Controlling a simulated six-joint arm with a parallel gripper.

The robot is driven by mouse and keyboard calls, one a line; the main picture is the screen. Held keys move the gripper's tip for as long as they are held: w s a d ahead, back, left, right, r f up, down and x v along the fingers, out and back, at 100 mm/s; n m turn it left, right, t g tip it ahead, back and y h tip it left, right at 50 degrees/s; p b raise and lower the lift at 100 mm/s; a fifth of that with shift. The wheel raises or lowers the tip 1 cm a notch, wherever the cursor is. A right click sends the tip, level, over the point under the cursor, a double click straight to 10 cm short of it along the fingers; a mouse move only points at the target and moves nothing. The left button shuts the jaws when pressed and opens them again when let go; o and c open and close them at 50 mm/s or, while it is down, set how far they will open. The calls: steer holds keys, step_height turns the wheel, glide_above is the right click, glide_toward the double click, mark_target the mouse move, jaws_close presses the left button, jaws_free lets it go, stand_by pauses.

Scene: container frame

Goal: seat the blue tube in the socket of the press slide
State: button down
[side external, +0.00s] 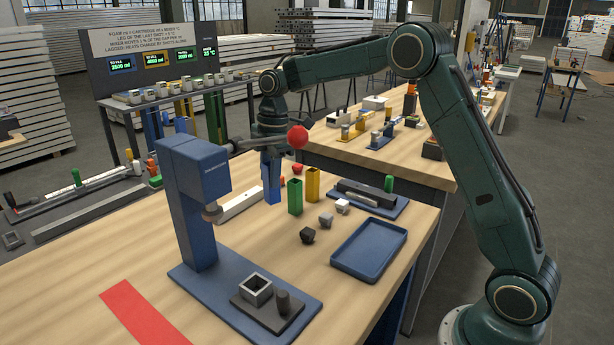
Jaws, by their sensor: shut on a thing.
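My gripper (271,158) is shut on the blue tube (271,188), which hangs upright behind the press. I cannot tell whether its lower end touches the bench. The press lever with its red ball knob (298,137) crosses the picture in front of my gripper and hides part of it. The blue press (195,205) stands on a flat blue base. The dark press slide (268,313) lies on that base at the front, with a square grey socket (256,291) that looks empty and a short dark post (283,302) beside it.
A green tube (294,196) and a yellow tube (313,186) stand right of the blue tube. Several small blocks lie near a blue tray (369,250). A red strip (143,315) marks the front left bench. The bench between press and tray is mostly clear.

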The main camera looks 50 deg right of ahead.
steer(key=s+a+f+m+t+h, duration=0.1)
steer(key=s+a+f+m, duration=0.2)
steer(key=m, duration=0.8)
steer(key=shift+s+a, duration=0.45)
steer(key=shift+s, duration=0.75)
steer(key=s+f+n, duration=0.1)
steer(key=s+n, duration=0.3)
steer(key=s, duration=0.8)
steer(key=w+a+r+m, duration=0.2)
steer(key=a+r+m, duration=0.1)
steer(key=a, duration=0.4)
steer(key=w+a+r+m, duration=0.3)
steer(key=a+r+m, duration=0.1)
steer(key=a, duration=0.4)
steer(key=shift+r+m, duration=0.2)
steer(key=shift+m, duration=0.1)
steer(key=shift+f, duration=0.25)
